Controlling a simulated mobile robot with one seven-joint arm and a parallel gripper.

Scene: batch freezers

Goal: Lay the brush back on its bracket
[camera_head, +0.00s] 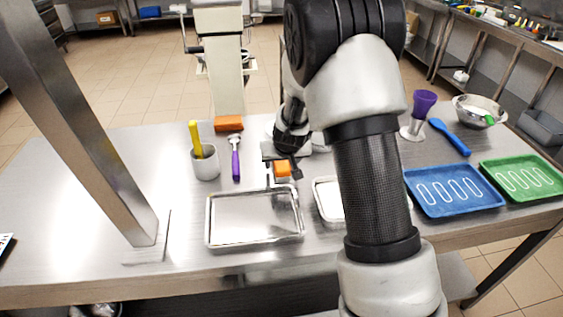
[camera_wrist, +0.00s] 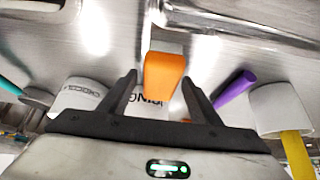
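An orange block-shaped piece with a pale end face (camera_wrist: 163,76) shows between my fingertips in the wrist view; it also shows in the head view (camera_head: 283,168). It is just behind the metal tray (camera_head: 254,217). I cannot tell surely that it is the brush, and I cannot make out its bracket. My gripper (camera_wrist: 159,78) points down there with its black fingers apart, one on each side of the piece. A narrow gap shows at the left finger. My gripper also shows in the head view, partly behind my arm.
A grey cup (camera_head: 205,163) with a yellow-handled tool, a purple-handled tool (camera_head: 236,160) and an orange block (camera_head: 228,123) are to the left. Right of my arm are a purple-topped cup (camera_head: 423,103), a steel bowl (camera_head: 479,111), a blue tray (camera_head: 453,190) and a green tray (camera_head: 523,177).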

